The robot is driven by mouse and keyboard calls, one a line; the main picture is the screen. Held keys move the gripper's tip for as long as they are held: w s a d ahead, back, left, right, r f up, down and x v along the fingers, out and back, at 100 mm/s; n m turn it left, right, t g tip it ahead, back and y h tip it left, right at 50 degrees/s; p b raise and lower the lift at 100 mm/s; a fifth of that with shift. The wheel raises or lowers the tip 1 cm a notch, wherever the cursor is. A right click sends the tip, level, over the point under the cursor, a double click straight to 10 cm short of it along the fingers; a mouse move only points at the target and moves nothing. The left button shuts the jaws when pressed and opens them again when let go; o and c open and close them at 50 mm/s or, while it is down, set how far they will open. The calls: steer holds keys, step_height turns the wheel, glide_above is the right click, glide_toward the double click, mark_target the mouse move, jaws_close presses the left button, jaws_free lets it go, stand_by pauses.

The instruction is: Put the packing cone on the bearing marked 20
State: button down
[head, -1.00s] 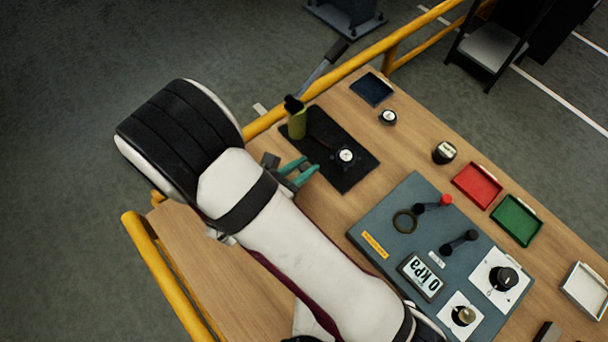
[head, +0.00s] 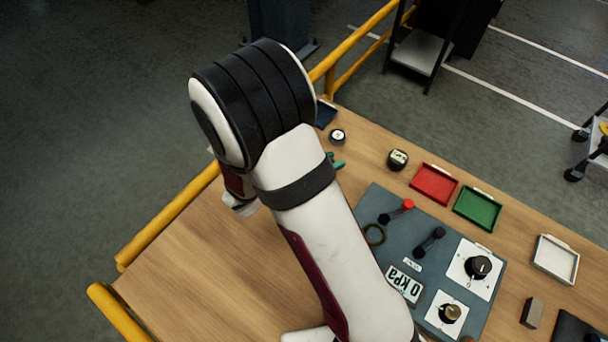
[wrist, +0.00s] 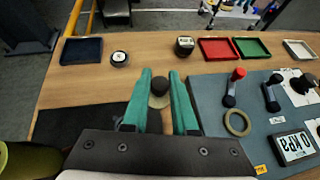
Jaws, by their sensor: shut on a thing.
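My gripper (wrist: 159,95) has teal fingers, shut on a small dark-topped piece with a tan lower rim, which looks like the packing cone (wrist: 159,86). It is above the wooden table, and only a teal tip shows in the head view (head: 337,161). A low round piece with a white face, perhaps a bearing (wrist: 119,58), stands ahead and left of the fingers; it also shows in the head view (head: 338,136). A taller black round piece with a pale label (wrist: 185,45) stands ahead and slightly right. I cannot read a 20 on either.
A blue tray (wrist: 81,51) is at the far left, red (wrist: 216,49) and green (wrist: 251,48) trays at the back right. The grey panel (wrist: 213,92) with levers and a ring is right of my fingers. A black mat (wrist: 75,122) and a yellow-green bottle (wrist: 14,160) are left.

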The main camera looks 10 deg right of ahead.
steer(key=a+f, duration=0.1)
steer(key=w+a+f, duration=0.1)
steer(key=a, duration=0.1)
steer(key=w+a+f, duration=0.1)
steer(key=shift+w+a+f, duration=0.15)
steer(key=shift+a+f, duration=0.05)
steer(key=shift+a, duration=0.2)
steer(key=shift+a+f, duration=0.1)
steer(key=shift+f, duration=1.9)
steer(key=c, duration=0.7)
jaws_free()
steer(key=shift+f, duration=0.1)
